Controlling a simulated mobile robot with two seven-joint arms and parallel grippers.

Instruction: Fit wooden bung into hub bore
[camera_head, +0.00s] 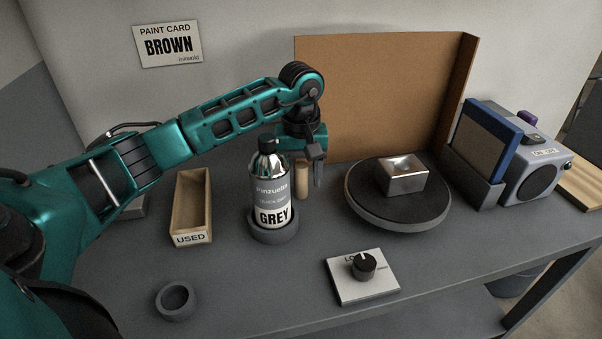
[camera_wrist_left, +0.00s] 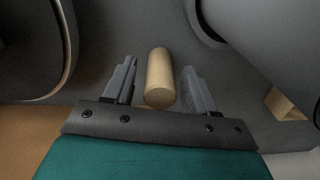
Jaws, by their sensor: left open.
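The wooden bung (camera_head: 302,181) is a pale upright cylinder on the grey bench, just right of the GREY bottle. My left gripper (camera_head: 309,182) points down over it from behind. In the left wrist view the bung (camera_wrist_left: 159,75) stands between the two open fingers of my left gripper (camera_wrist_left: 160,82), with a gap on each side. My right gripper is not in view.
The GREY bottle (camera_head: 268,190) stands in a round holder (camera_head: 275,236) close left of the gripper. A wooden USED box (camera_head: 191,238) is further left. An empty ring (camera_head: 174,302) and a knob plate (camera_head: 362,276) lie in front. A brown board (camera_head: 380,90) stands behind.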

